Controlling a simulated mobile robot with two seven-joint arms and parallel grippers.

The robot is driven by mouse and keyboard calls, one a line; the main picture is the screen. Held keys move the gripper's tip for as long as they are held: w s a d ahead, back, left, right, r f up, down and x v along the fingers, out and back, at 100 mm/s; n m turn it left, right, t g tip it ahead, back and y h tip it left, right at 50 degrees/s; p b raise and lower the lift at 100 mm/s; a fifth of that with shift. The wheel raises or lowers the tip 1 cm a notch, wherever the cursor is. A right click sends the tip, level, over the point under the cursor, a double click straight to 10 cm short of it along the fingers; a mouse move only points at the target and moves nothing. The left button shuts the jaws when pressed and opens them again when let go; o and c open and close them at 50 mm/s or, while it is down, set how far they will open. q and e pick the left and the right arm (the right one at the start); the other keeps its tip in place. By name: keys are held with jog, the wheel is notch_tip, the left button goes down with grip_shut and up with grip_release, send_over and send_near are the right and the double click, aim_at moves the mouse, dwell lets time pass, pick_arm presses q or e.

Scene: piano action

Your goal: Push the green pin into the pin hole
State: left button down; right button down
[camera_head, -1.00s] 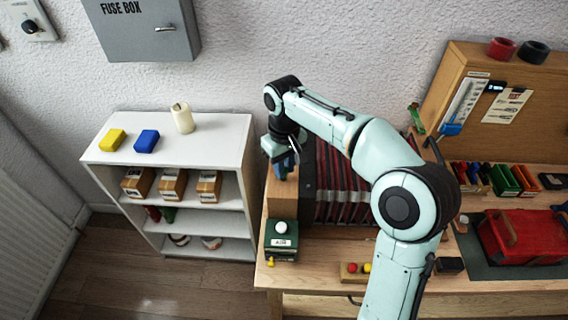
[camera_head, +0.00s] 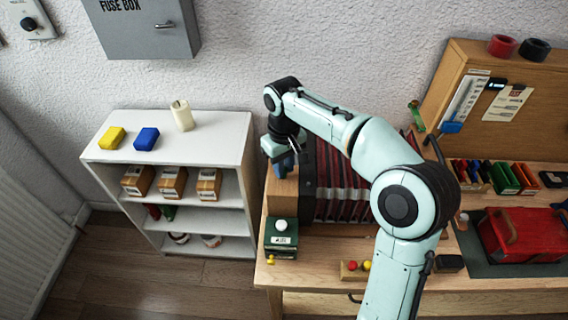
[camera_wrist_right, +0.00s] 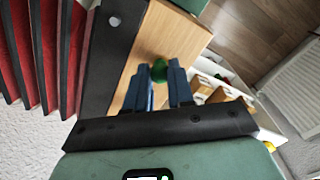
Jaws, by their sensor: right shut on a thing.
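Beyond the pin is a wooden block (camera_wrist_right: 182,42) at the end of the red-and-black bellows. The pin hole is not visible; the pin and fingers cover part of the block, and I cannot tell how deep the pin sits. In the head view my right gripper (camera_head: 284,170) points down at the top of the block (camera_head: 283,200), and the pin is hidden there. My left gripper is not in view.
The bellows (camera_head: 345,185) stand right beside the block. A dark green box with a white knob (camera_head: 281,238) is in front of it. A white shelf (camera_head: 215,135) stands left of the bench. A red toolbox (camera_head: 522,237) lies at the right.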

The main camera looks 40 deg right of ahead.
jog(key=c, duration=0.7)
grip_release()
jog(key=shift+o, duration=0.2)
jog(key=shift+r+p, duration=1.3)
jog(key=shift+r, duration=0.9)
jog(key=shift+r+p, duration=0.8)
jog(key=shift+r, duration=0.85)
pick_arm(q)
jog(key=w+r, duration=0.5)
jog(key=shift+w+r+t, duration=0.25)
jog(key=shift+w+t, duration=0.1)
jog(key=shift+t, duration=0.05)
pick_arm(e)
jog(key=shift+f, duration=0.1)
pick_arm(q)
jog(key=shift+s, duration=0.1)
